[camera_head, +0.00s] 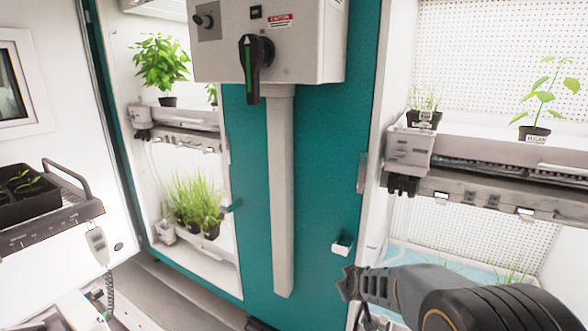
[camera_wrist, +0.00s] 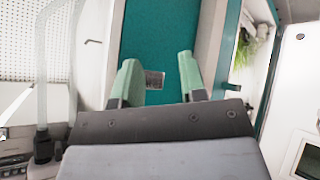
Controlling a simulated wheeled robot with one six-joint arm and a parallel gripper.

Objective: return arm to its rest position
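My arm (camera_head: 478,300) reaches in from the lower right in the head view, dark grey with orange marks. Its front end, with my gripper (camera_head: 349,284), is in front of the lower part of the teal panel. In the wrist view my gripper (camera_wrist: 159,62) shows two green fingers standing well apart. Nothing is held between them. A small metal plate on the teal panel shows in the gap behind them; I cannot tell how far off it is.
The teal panel (camera_head: 318,150) carries a grey switch box (camera_head: 305,55) and a small white bracket (camera_head: 343,243). Open chambers with potted plants on shelves (camera_head: 500,178) flank it. A bench with a black plant tray (camera_head: 28,200) is at left.

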